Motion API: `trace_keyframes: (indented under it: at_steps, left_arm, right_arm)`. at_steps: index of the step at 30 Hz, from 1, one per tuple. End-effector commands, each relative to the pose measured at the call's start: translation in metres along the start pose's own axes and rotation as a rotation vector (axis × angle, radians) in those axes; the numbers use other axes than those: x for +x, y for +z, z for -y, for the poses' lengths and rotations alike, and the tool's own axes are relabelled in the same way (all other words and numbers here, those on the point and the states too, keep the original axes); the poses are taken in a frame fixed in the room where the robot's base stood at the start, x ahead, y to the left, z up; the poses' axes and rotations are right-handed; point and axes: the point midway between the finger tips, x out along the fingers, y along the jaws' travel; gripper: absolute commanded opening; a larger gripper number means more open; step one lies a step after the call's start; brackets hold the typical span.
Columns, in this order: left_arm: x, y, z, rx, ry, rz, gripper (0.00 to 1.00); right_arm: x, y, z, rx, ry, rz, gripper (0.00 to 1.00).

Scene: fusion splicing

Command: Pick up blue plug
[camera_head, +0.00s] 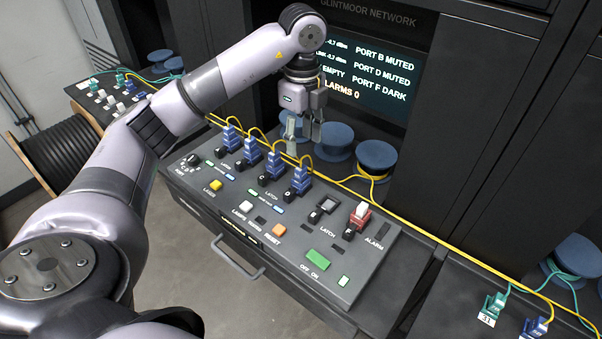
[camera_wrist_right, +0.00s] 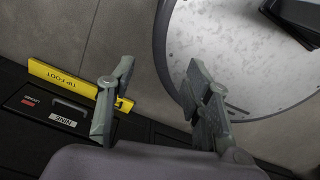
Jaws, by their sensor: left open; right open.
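Several blue plugs with yellow cables stand in a slanted row on the grey console; the one nearest the front right (camera_head: 299,179) is beside another blue plug (camera_head: 273,165). One more blue plug (camera_head: 535,327) shows at the lower right edge. My left gripper (camera_head: 304,136) points down, open and empty, behind and above the right end of the row, apart from the plugs as far as I can tell. My right gripper (camera_wrist_right: 160,80) is open and empty in the right wrist view. No blue plug shows in that view.
Blue spools (camera_head: 376,157) stand behind the console (camera_head: 222,192), and yellow cable runs along its back edge. In the wrist view, a yellow strip (camera_wrist_right: 62,78) and a round pale surface (camera_wrist_right: 235,50) show.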

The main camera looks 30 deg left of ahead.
Motion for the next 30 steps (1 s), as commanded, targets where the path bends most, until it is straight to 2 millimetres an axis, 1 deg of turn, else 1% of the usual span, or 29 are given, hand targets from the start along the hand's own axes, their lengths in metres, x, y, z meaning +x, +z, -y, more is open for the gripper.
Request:
trace_keyframes:
  at_steps: [1, 3, 6, 9, 11, 14, 19, 21, 24, 27, 30]
  left_arm:
    - [0.011, -0.001, -0.001, 0.001, 0.005, -0.002, 0.47]
    - [0.022, 0.0, -0.001, -0.001, 0.005, 0.0, 0.47]
    - [0.039, 0.001, 0.0, -0.002, 0.003, 0.0, 0.47]
    - [0.049, 0.001, 0.0, -0.001, 0.001, -0.001, 0.47]
    - [0.052, 0.001, 0.0, 0.0, 0.0, -0.001, 0.47]
    - [0.058, 0.001, 0.001, -0.001, 0.0, -0.001, 0.47]
    - [0.08, 0.006, 0.006, -0.002, 0.004, -0.001, 0.47]
    - [0.092, 0.006, 0.007, 0.0, 0.004, -0.002, 0.47]
    - [0.102, 0.006, 0.007, 0.0, 0.001, -0.001, 0.47]
    - [0.106, 0.006, 0.007, 0.0, -0.001, -0.001, 0.47]
    - [0.107, 0.006, 0.007, 0.0, -0.002, -0.001, 0.47]
  right_arm:
    - [-0.001, -0.001, 0.0, 0.0, 0.0, -0.002, 0.46]
    - [-0.008, -0.006, -0.001, 0.0, 0.001, -0.008, 0.46]
    - [-0.012, -0.019, -0.003, 0.0, 0.004, -0.026, 0.46]
    - [-0.014, -0.031, -0.005, 0.0, 0.006, -0.047, 0.46]
    - [-0.015, -0.034, -0.005, -0.001, 0.006, -0.052, 0.46]
    - [-0.019, -0.033, -0.005, -0.001, 0.006, -0.05, 0.46]
    - [-0.035, -0.027, -0.005, -0.001, 0.006, -0.039, 0.46]
    - [-0.037, -0.024, -0.005, -0.001, 0.005, -0.034, 0.46]
    - [-0.04, -0.021, -0.005, -0.001, 0.005, -0.028, 0.46]
    - [-0.039, -0.02, -0.005, -0.001, 0.005, -0.027, 0.46]
    - [-0.039, -0.02, -0.005, -0.001, 0.005, -0.027, 0.46]
